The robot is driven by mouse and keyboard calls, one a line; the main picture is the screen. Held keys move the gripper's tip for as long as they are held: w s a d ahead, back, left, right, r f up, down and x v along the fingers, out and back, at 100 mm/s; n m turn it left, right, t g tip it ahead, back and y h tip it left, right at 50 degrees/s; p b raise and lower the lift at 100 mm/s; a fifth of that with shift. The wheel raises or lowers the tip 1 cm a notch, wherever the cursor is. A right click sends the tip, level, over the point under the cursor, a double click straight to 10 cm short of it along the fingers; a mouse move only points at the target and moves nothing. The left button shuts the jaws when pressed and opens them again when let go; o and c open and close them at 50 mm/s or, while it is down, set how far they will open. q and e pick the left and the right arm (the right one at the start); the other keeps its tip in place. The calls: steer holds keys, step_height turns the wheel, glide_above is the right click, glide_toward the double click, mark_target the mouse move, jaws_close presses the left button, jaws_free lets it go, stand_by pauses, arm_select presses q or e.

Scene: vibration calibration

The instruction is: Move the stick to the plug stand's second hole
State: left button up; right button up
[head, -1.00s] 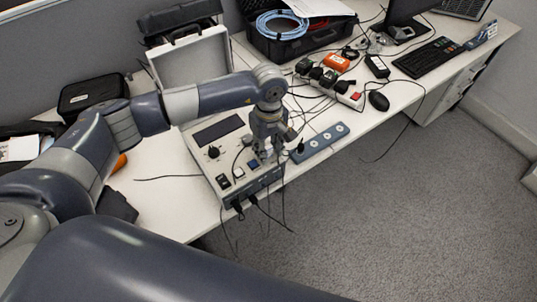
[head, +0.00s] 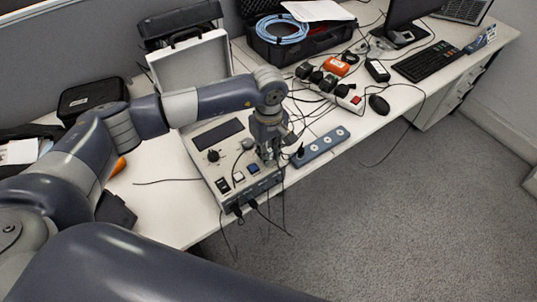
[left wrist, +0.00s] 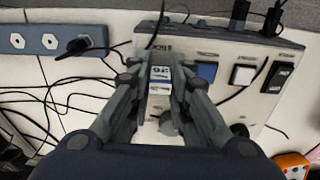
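The plug stand (head: 322,144) is a blue-grey strip with a row of round sockets, right of the instrument box. A black stick (head: 300,151) with a cable stands in the socket at its near left end. In the left wrist view the stand (left wrist: 22,41) and the stick (left wrist: 77,46) show at the upper left. My left gripper (head: 270,160) is over the front right part of the box, left of the stick and apart from it. In the left wrist view its fingers (left wrist: 161,62) are parted, with a blue-and-white panel part visible between them. My right gripper is out of view.
The instrument box (head: 215,160) has a knob, switches and cables at its front edge. A white power strip (head: 350,101) with plugs, a mouse (head: 378,104) and a keyboard (head: 428,58) lie farther back. Loose black cables cross the table around the stand.

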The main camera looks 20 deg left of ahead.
mark_target(269, 150)
arm_select(q)
steer(key=shift+r+b, duration=0.5)
steer(key=shift+r, duration=0.25)
jaws_close()
stand_by(0.5)
stand_by(0.4)
steer(key=shift+r+p, duration=0.6)
steer(key=shift+r, duration=1.15)
steer(key=shift+w+f, duration=0.1)
